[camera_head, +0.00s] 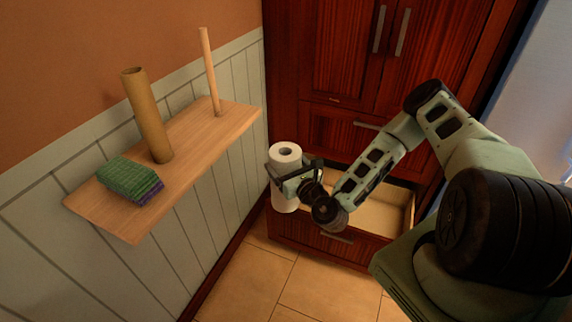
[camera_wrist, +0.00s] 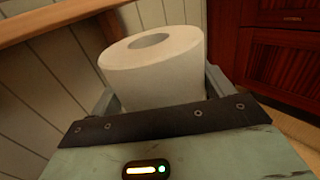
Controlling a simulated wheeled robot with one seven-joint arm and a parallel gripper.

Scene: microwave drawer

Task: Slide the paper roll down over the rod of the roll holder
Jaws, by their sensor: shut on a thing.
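The white paper roll (camera_head: 286,157) is upright in my gripper (camera_head: 287,172), in front of the cabinet. My gripper is shut around its side, and the roll's open core faces up. In the wrist view the roll (camera_wrist: 155,65) fills the space between the fingers, which show at its left and right. The roll holder's wooden rod (camera_head: 208,72) stands upright on the wall shelf (camera_head: 190,142), near its far end. The rod is bare, apart from the roll, and to the upper left of it in the head view.
A brown cardboard tube (camera_head: 147,115) stands on the shelf left of the rod. Green and purple sponges (camera_head: 130,182) lie at the near end. Below my gripper a cabinet drawer (camera_head: 385,205) is open. The shelf edge (camera_wrist: 60,18) shows at upper left in the wrist view.

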